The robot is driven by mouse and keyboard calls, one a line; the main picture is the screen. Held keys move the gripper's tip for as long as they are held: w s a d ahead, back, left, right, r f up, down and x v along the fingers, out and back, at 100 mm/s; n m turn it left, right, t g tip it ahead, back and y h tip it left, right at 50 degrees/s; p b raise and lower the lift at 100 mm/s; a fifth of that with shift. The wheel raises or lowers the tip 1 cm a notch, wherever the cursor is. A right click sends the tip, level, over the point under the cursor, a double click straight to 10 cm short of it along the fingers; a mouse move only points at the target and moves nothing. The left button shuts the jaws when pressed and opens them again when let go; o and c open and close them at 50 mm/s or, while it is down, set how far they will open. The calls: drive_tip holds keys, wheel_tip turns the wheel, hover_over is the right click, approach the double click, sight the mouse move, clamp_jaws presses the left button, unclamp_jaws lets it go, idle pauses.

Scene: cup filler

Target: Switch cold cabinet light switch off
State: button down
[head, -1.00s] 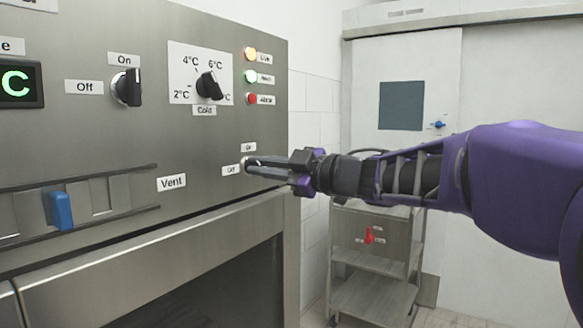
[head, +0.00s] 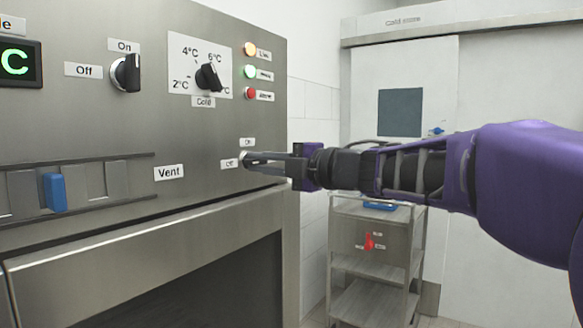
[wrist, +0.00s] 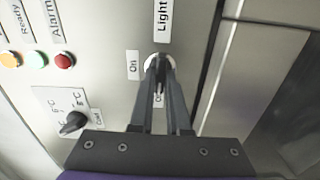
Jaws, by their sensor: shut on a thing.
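The light switch (wrist: 151,62) has a round pale base under a "Light" label (wrist: 163,20) in the wrist view. Its "On" label (wrist: 133,64) shows, and its "Off" label is partly hidden by my fingers. My gripper (wrist: 161,66) is shut on the switch's lever, with the fingertips at its base. In the head view my gripper (head: 252,157) reaches in from the right to the cabinet front (head: 205,128), beside the "Off" label (head: 229,163). The fingers hide the lever, so I cannot tell its position.
The on/off knob (head: 126,73), the temperature dial (head: 208,77) and several indicator lamps sit above on the same panel. A blue vent slider (head: 55,192) is at left. A metal trolley (head: 383,264) stands behind my arm.

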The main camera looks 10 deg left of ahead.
drive_tip(key=shift+n, duration=0.4)
drive_tip(key=c, duration=0.9)
unclamp_jaws()
drive_tip(key=shift+d, duration=0.1)
